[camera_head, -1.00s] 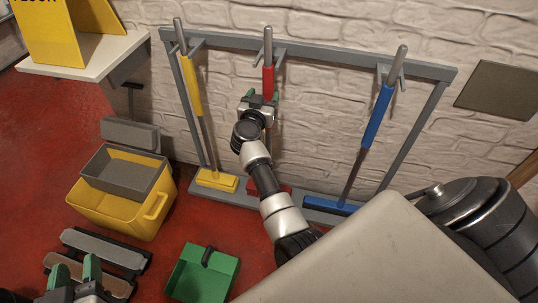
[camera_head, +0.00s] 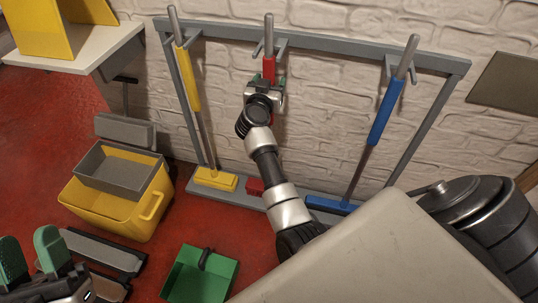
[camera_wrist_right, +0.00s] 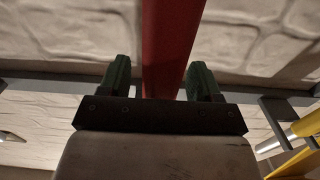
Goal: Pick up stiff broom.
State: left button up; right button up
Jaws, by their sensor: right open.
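A rack on the wall holds three upright brooms: one with a yellow grip (camera_head: 188,80), one with a red grip (camera_head: 269,67) and one with a blue grip (camera_head: 380,112). My right gripper (camera_head: 264,88) is at the red broom, just below the top of its red grip. In the right wrist view the red handle (camera_wrist_right: 168,45) passes between the two green fingers, with a gap on each side. My arm hides part of the red broom's shaft; its red head (camera_head: 255,187) shows low down. My left gripper (camera_head: 31,252) is open and empty at the lower left.
The grey rack frame (camera_head: 330,45) and its hooks surround the handles. A yellow bin (camera_head: 120,212) with a grey tray (camera_head: 118,176), a green dustpan (camera_head: 196,277) and brush-like blocks (camera_head: 105,250) are on the red floor. A white shelf (camera_head: 85,55) juts out at upper left.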

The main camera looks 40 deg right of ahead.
jog(key=shift+w+d, duration=0.35)
jog(key=shift+d, duration=0.05)
jog(key=shift+c, duration=0.3)
grip_shut()
